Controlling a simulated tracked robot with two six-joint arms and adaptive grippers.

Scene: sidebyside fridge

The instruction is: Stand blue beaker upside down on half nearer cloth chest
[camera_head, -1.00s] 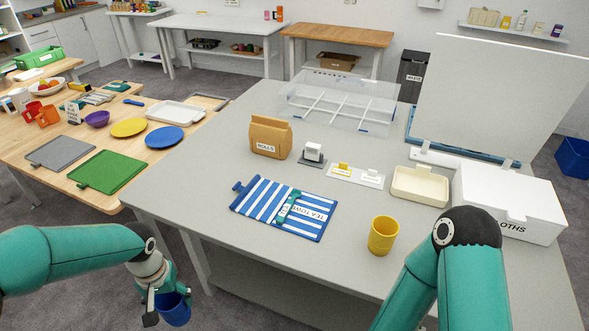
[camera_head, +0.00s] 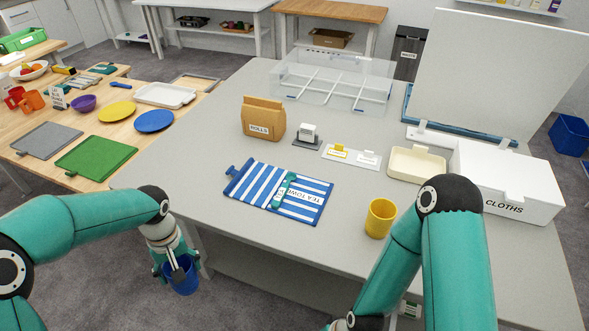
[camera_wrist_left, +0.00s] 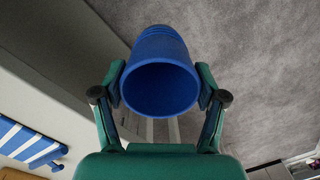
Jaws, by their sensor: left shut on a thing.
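The blue beaker (camera_head: 183,279) is held low, off the near left side of the grey table, over the floor. My left gripper (camera_head: 176,268) is shut on it. In the left wrist view the beaker (camera_wrist_left: 160,88) sits between both fingers (camera_wrist_left: 160,95), its open mouth facing the camera and its narrower end away. The blue-and-white striped tea towel (camera_head: 262,182) lies on the table, with a teal strip (camera_head: 284,189) across its middle. The white cloths chest (camera_head: 510,178) stands to its right. My right arm reaches down at the lower right; its gripper is not visible.
A yellow cup (camera_head: 380,218) stands between the towel and my right arm. A paper rolls bag (camera_head: 263,119), label holders (camera_head: 351,156) and a cream tray (camera_head: 416,164) stand behind. The towel's right half is bare apart from its printed label. The table's left edge lies near the beaker.

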